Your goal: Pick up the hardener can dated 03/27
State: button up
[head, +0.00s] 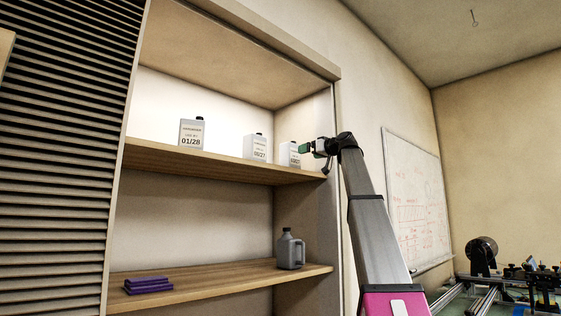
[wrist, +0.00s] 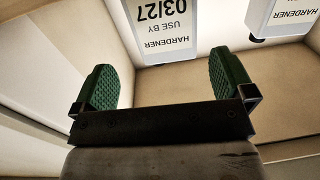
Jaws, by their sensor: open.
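The hardener can dated 03/27 (wrist: 172,20) is white with a printed label and shows upside down at the top of the wrist view, just beyond my fingertips. In the head view this can (head: 289,154) stands rightmost on the upper shelf, and its date is too small to read surely there. My gripper (head: 306,148) is at the can's right side in the head view. In the wrist view my gripper (wrist: 165,85) has its two green pads wide apart with nothing between them. A second hardener can (wrist: 285,18) is at the upper right of that view.
Two more white cans stand on the upper shelf (head: 225,165), one dated 01/28 (head: 191,133) and one reading 05/27 or similar (head: 255,147). The cabinet's right side wall is close to my gripper. A grey jug (head: 290,250) and purple cloths (head: 148,285) are on the lower shelf.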

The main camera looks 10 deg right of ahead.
aim_at(296, 151)
jog(key=w+a, duration=0.1)
jog(key=w+a+r, duration=0.1)
jog(key=w+a, duration=0.1)
jog(key=w, duration=0.1)
jog(key=shift+a+r, duration=0.25)
jog(key=shift+a, duration=0.05)
jog(key=shift+x, duration=2.95)
jog(key=shift+s+a+r, duration=0.1)
jog(key=shift+s, duration=0.05)
jog(key=shift+c, duration=0.3)
jog(key=c, duration=0.9)
